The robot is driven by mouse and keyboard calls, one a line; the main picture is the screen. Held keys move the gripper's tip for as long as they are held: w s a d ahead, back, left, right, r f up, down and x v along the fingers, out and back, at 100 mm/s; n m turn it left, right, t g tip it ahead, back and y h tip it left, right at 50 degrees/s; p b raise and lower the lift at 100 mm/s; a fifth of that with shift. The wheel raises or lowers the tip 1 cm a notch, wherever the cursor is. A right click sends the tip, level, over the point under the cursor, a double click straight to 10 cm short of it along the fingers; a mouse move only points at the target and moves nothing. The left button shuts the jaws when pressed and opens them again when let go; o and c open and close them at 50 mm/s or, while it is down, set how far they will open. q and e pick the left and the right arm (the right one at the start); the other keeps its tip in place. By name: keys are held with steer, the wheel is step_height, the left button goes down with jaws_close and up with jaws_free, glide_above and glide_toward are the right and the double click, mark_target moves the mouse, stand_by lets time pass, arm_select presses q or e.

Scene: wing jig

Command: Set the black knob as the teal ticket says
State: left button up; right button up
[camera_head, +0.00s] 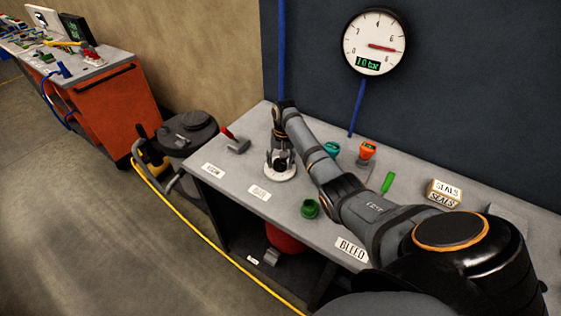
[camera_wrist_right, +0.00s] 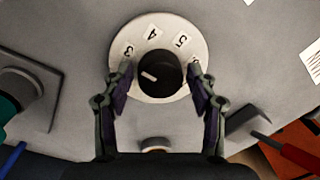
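The black knob (camera_wrist_right: 159,73) sits on a white round dial plate (camera_wrist_right: 196,45) with the numbers 3, 4 and 5 visible; a white mark shows on the left part of the knob. In the head view the dial plate (camera_head: 281,175) lies on the grey bench, with my right gripper (camera_head: 280,162) pointing down over it. In the wrist view the fingers of my right gripper (camera_wrist_right: 158,93) stand apart on either side of the knob, with gaps to it. I cannot make out a teal ticket. My left gripper is not in view.
A round gauge (camera_head: 375,43) with a red needle hangs on the wall. The bench holds a red-handled tool (camera_head: 235,141), a green ring-like part (camera_head: 310,208), a teal part (camera_head: 331,149), an orange device (camera_head: 367,150), a green-handled tool (camera_head: 387,183) and a SEALS box (camera_head: 443,193).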

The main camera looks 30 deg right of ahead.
steer(key=c, duration=0.8)
steer(key=shift+o, duration=0.2)
